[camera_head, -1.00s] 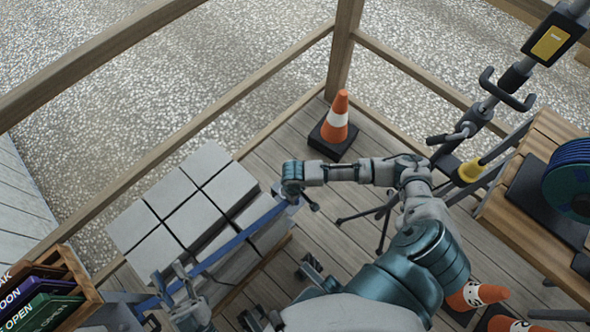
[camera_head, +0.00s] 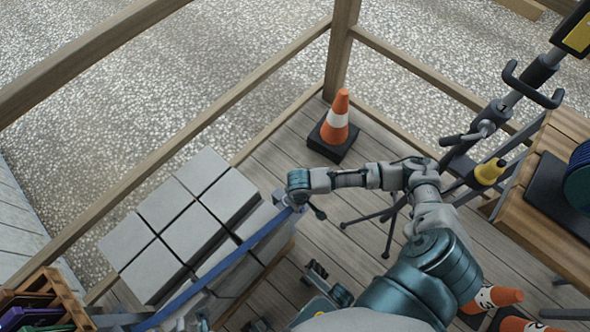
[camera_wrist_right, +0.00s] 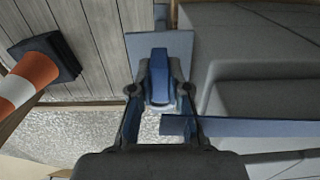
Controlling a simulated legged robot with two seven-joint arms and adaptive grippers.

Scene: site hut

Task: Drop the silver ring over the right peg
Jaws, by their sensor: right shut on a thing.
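My right gripper (camera_wrist_right: 160,115) is shut on a blue piece (camera_wrist_right: 160,72) that shows between its fingers in the right wrist view. I cannot tell what this piece belongs to. In the head view the right wrist hangs beside the blocks, and the gripper's tips are largely hidden. A long blue bar (camera_head: 205,277) runs from there toward the lower left. It also shows right of the fingers in the wrist view (camera_wrist_right: 250,129). My left gripper (camera_head: 197,322) barely shows at the bottom edge, its fingers unclear. I can make out no silver ring and no peg.
Grey blocks (camera_head: 162,203) are stacked at left. An orange-and-white cone (camera_head: 336,121) stands on the deck by the railing (camera_head: 340,48). A wooden bench (camera_head: 545,205) and a tripod stand (camera_head: 520,85) are at right. A wooden crate (camera_head: 62,292) is at lower left.

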